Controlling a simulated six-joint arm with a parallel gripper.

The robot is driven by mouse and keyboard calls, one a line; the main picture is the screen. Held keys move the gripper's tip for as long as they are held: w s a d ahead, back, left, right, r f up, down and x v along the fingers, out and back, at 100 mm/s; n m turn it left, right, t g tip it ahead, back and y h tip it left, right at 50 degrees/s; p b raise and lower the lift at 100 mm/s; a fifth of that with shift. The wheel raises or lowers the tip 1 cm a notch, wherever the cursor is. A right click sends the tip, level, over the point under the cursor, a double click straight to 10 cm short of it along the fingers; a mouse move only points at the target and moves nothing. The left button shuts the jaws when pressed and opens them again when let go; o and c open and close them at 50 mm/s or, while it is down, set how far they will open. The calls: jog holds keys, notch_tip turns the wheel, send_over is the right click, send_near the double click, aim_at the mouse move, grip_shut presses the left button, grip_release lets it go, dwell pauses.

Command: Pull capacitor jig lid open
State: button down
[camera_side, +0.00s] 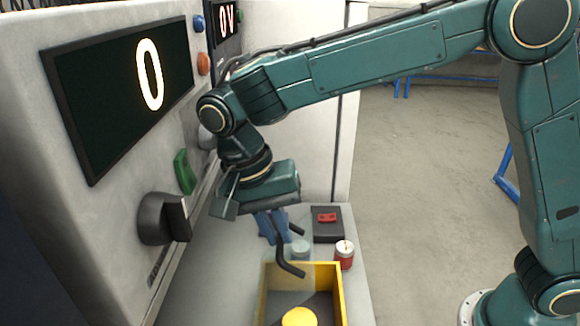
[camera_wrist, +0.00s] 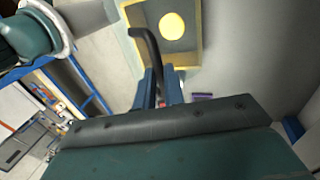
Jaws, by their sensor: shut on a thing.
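My gripper (camera_side: 272,228) points down with blue fingers, between the grey panel and the yellow box. It is shut on a black bent bar (camera_side: 283,262), whose lower end hooks toward the box. In the wrist view the bar (camera_wrist: 147,48) rises from between the blue fingers (camera_wrist: 161,88), with a bit of red beside it. I cannot tell whether the bar belongs to the jig lid. The open yellow box (camera_side: 336,290) holds a round yellow thing (camera_side: 299,317) and also shows in the wrist view (camera_wrist: 190,66). No lid is clearly seen; the gripper hides what lies behind it.
The grey panel (camera_side: 120,30) with a black knob (camera_side: 160,218) and green switch (camera_side: 184,171) stands close at left. A black box with a red part (camera_side: 326,218), a red-and-white cylinder (camera_side: 344,255) and a pale cylinder (camera_side: 300,248) stand behind the yellow box. Open floor lies right.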

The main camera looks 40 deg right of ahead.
jog(key=shift+a+f, duration=0.1)
jog(key=shift+f, duration=0.25)
jog(key=c, duration=1.8)
grip_release()
jog(key=o, duration=0.3)
jog(key=shift+r, duration=0.1)
